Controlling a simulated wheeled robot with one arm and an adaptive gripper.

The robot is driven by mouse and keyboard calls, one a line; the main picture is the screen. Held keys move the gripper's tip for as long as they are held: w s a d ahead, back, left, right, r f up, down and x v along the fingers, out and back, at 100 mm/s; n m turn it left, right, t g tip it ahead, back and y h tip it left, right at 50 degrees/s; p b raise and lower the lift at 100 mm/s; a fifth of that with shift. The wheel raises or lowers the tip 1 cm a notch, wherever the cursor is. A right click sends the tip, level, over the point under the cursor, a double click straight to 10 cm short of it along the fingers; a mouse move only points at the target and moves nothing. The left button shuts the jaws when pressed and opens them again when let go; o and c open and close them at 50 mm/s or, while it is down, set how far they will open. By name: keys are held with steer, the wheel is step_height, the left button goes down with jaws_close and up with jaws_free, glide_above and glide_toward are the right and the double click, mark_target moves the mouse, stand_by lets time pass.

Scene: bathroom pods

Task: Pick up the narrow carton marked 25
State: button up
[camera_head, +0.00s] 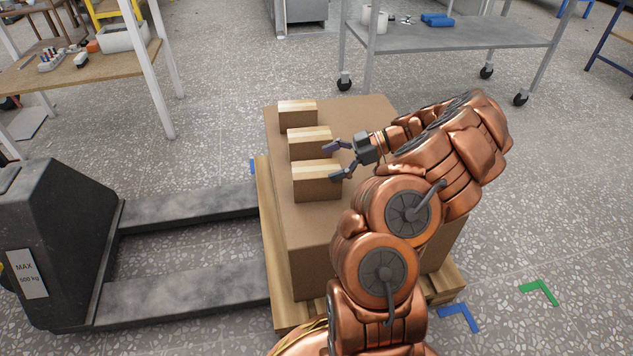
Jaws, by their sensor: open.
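Three small brown cartons stand in a row on top of a large cardboard box (304,238): a far one (297,115), a middle one (305,149) and a near one (318,187). Each has a lighter strip along its top. No number can be read on any of them, so I cannot tell which is marked 25. My gripper (333,160) is open, pointing left at the right ends of the middle and near cartons. One fingertip shows by the middle carton and the other by the near carton; I cannot tell whether they touch.
The large box stands on a wooden pallet (272,243). A dark pallet jack (60,245) is at the left with its forks toward the pallet. A wheeled metal cart (465,36) stands behind, and a wooden table (70,75) at the upper left. Floor at the right is open.

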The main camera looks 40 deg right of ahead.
mark_target(317, 169)
steer(key=b+x, duration=0.1)
steer(key=x, duration=0.3)
steer(key=shift+f, duration=0.2)
steer(key=shift+d, duration=0.1)
steer(key=c, duration=1.6)
steer(key=shift+o, duration=0.2)
steer(key=shift+r, duration=0.15)
